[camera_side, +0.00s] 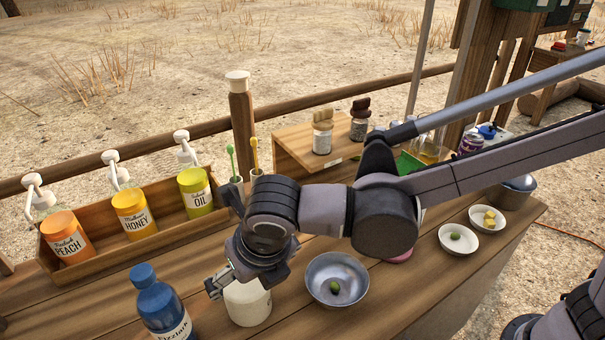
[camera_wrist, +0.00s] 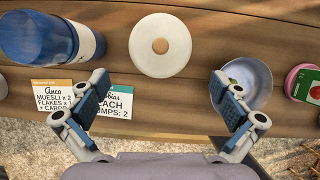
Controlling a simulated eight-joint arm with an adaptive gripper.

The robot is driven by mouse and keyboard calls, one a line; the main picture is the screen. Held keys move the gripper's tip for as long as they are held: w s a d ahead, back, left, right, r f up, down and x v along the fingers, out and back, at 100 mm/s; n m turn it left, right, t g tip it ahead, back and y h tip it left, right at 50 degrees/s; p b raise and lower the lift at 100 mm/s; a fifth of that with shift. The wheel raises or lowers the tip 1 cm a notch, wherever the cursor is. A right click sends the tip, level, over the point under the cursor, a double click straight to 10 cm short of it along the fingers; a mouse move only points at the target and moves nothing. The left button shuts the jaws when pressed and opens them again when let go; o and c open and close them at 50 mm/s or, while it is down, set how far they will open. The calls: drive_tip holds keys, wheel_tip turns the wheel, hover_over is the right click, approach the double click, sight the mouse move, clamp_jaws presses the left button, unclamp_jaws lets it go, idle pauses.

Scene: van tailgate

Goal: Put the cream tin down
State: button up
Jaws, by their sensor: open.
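The cream tin (camera_side: 248,304) stands upright on the wooden counter, left of a metal bowl. In the wrist view its round pale lid (camera_wrist: 145,60) with a tan knob shows from above. My gripper (camera_side: 228,284) is low over the counter at the tin, and its wrist hides part of the tin's top in the side view. In the wrist view my gripper (camera_wrist: 162,92) has its two fingers wide apart, one to each side of the tin and a little nearer the camera. Neither finger visibly touches it.
A blue bottle (camera_side: 160,306) stands left of the tin. The metal bowl (camera_side: 337,264) with a green item is close on the right. Order cards (camera_wrist: 120,104) lie at the counter's edge. A wooden tray (camera_side: 155,241) holds peach, honey and oil pump jars behind.

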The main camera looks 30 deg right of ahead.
sight(247, 288)
drive_tip(key=shift+v, duration=1.5)
drive_tip(key=x, duration=1.2)
drive_tip(key=shift+f, duration=0.1)
